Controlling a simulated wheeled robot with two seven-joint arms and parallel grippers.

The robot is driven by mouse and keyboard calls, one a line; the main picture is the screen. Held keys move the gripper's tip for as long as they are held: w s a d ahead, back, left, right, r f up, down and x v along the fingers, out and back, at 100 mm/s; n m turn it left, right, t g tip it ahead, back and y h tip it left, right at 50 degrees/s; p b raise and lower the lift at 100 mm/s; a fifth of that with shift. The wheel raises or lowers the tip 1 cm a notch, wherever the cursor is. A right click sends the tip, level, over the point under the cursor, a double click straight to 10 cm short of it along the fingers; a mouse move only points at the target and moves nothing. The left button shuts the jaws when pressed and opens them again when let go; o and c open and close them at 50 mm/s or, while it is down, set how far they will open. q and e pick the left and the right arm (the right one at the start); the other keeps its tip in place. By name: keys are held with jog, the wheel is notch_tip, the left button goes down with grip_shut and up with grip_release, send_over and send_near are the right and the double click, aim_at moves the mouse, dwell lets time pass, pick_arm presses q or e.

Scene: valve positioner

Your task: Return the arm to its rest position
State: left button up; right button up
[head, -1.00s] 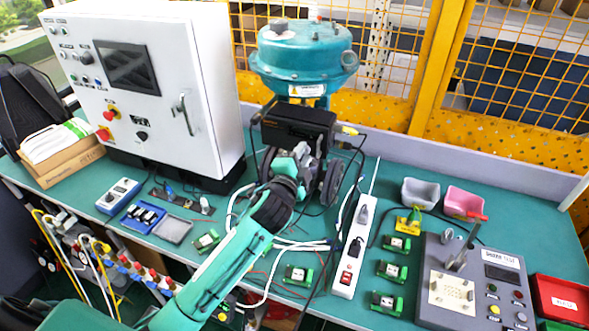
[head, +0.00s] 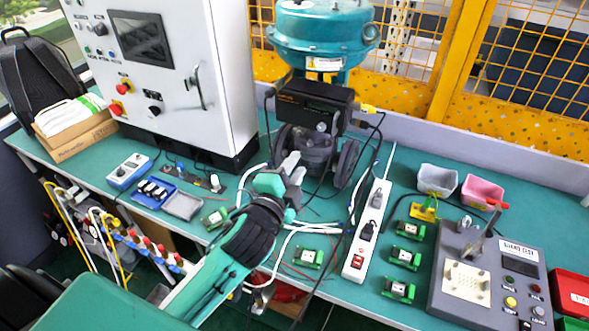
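My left arm comes in from the lower left over the bench. Its gripper (head: 291,168) is in front of the valve's lower body, with its grey fingers pointing away from me. I cannot tell from this angle whether the fingers are open or shut, and I see no object held. The black valve positioner (head: 314,103) sits under the teal actuator (head: 322,38), with a yellow connector on its right side. The gripper appears apart from the positioner. My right gripper is not in view.
A white control cabinet (head: 207,85) stands at the back left. A white power strip (head: 368,235) and loose cables lie right of my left arm. Green terminal blocks, small bins and a grey test box (head: 470,318) occupy the right side of the bench (head: 405,313).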

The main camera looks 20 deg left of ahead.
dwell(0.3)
pick_arm(q)
jog(key=s+a+f+n+g+y, duration=0.25)
jog(key=s+f+n+g, duration=0.65)
jog(key=f, duration=0.6)
jog(key=s+f+n+g+h, duration=0.2)
jog(key=s+f+n+g, duration=0.35)
jog(key=s, duration=1.15)
notch_tip(320, 180, down, 32)
jog(key=w+m+g, duration=0.1)
jog(key=m, duration=0.1)
jog(key=s+a+f, duration=0.2)
jog(key=s+f, duration=0.8)
jog(key=s+a+f+g, duration=0.1)
jog(key=s+a+f, duration=0.1)
jog(key=s+f, duration=0.7)
notch_tip(320, 180, down, 2)
jog(key=shift+s+f, duration=0.15)
jog(key=shift+s, duration=0.2)
